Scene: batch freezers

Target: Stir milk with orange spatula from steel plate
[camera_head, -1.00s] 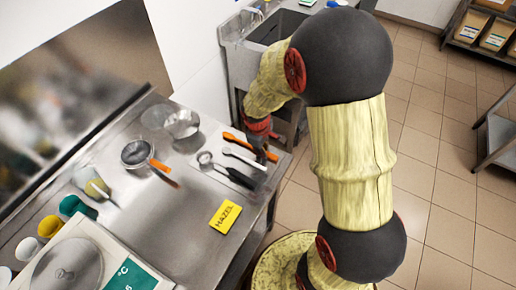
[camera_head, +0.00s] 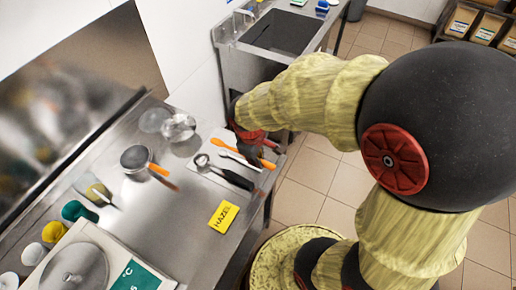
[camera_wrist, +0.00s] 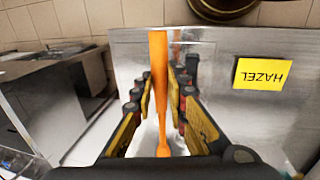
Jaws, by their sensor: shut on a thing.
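The orange spatula (camera_head: 220,144) lies along the far edge of the pale plate (camera_head: 201,178) on the steel counter. In the wrist view the orange spatula (camera_wrist: 159,80) runs lengthwise between the fingers. My gripper (camera_head: 256,152) is at its right part, and in the wrist view my gripper (camera_wrist: 160,98) is shut on it. I cannot tell whether it is lifted off the plate. A shiny metal cup (camera_head: 179,127) stands behind the plate. A pan-like vessel (camera_head: 135,157) with an orange-handled tool (camera_head: 160,172) is to the left. I cannot tell which holds milk.
A black-handled tool (camera_head: 236,179) and a white utensil (camera_head: 238,160) lie on the plate beside the spatula. A yellow HAZEL card (camera_head: 224,216) lies in front. A scale (camera_head: 75,272) and several coloured cups stand at the left. A sink (camera_head: 280,33) is beyond.

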